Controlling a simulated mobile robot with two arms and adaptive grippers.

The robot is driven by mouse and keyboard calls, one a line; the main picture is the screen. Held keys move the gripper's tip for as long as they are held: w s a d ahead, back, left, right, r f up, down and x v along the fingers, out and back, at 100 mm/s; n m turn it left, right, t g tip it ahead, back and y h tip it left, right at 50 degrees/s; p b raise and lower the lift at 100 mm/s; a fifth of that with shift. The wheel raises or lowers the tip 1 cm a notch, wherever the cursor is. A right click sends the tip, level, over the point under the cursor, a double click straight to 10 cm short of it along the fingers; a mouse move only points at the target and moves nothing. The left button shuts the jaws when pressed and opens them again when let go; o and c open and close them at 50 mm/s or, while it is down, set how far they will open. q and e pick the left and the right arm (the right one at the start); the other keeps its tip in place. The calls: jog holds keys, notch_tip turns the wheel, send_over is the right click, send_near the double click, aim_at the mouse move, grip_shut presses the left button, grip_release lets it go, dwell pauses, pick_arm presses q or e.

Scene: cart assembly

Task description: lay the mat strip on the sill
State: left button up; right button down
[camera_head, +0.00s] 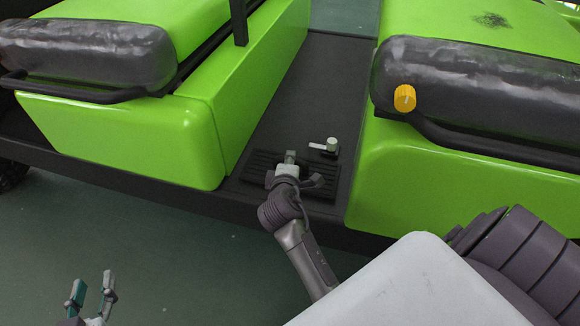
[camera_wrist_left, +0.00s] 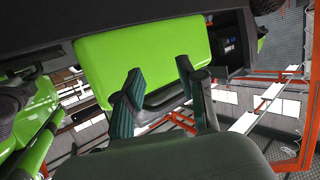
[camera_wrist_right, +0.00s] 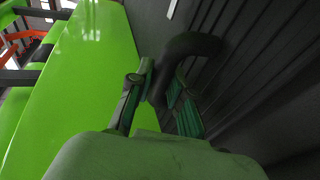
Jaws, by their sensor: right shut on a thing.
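The mat strip (camera_head: 262,181) is a dark ribbed strip over the sill (camera_head: 310,222), in the gap between two green seat bases in the head view. I cannot tell whether its whole underside touches the sill. The gripper hides part of the strip. My left gripper (camera_head: 92,290) is open and empty at lower left, away from the cart.
A small pale lever (camera_head: 326,146) stands on the dark floor just behind the strip. Green seat bases (camera_head: 150,140) and (camera_head: 400,180) flank the gap. A yellow knob (camera_head: 404,98) is on the right seat. Green floor (camera_head: 170,265) is clear in front.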

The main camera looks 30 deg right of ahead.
pick_arm(q)
jog(key=shift+w+d+r+t+h, duration=0.2)
jog(key=shift+r+t, duration=0.15)
jog(key=shift+r, duration=0.15)
jog(key=shift+w+d+r+t+h, duration=0.1)
jog(key=shift+w+r+t, duration=0.05)
jog(key=shift+r+t, duration=0.3)
pick_arm(e)
jog(key=shift+f, duration=0.45)
pick_arm(q)
jog(key=shift+r, duration=0.15)
pick_arm(e)
jog(key=shift+f, duration=0.15)
jog(key=c, duration=1.1)
grip_release()
